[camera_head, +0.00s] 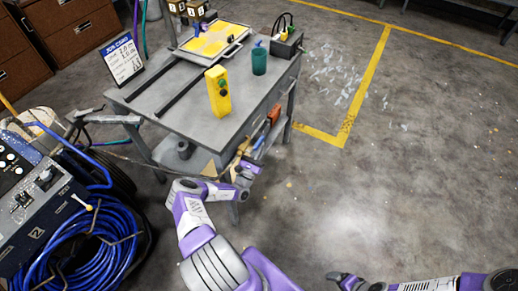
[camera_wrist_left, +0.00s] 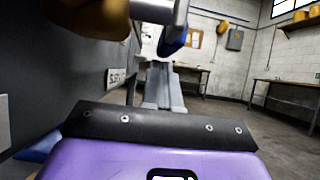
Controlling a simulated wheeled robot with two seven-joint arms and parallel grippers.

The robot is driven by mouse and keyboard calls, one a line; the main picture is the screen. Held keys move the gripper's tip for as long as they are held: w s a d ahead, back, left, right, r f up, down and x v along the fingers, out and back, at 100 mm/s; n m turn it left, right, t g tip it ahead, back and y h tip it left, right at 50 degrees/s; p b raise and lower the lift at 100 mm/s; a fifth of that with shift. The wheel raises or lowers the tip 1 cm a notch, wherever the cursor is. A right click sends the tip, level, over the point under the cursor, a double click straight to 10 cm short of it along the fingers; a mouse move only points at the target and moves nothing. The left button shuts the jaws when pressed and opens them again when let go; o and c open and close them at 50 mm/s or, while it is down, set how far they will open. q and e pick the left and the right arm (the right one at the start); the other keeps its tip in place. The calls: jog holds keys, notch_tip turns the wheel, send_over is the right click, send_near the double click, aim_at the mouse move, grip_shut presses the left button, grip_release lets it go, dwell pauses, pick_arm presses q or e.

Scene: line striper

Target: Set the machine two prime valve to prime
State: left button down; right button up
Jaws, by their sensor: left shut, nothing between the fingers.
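The machine marked 2 (camera_head: 60,190) stands at the left edge of the head view, with a dark control panel and coiled blue hose (camera_head: 95,250). A small lever with a pale tip (camera_head: 80,202) sticks out from its front; I cannot tell whether this is the prime valve or how it is set. My left gripper (camera_head: 245,174) is beside the workbench's front edge, well right of the machine. It is shut and empty; its fingers also show in the left wrist view (camera_wrist_left: 164,85). My right gripper (camera_head: 342,280) is low at the bottom of the head view, its fingers unclear.
The grey workbench (camera_head: 190,120) holds a yellow control box (camera_head: 218,91), a green cup (camera_head: 259,61) and a paint tray (camera_head: 232,48). The floor at right is clear.

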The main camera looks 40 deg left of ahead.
dwell(0.6)
pick_arm(q)
notch_tip(320, 180, down, 14)
jog(key=b, duration=0.5)
jog(key=shift+b, duration=0.4)
jog(key=shift+d+r, duration=0.1)
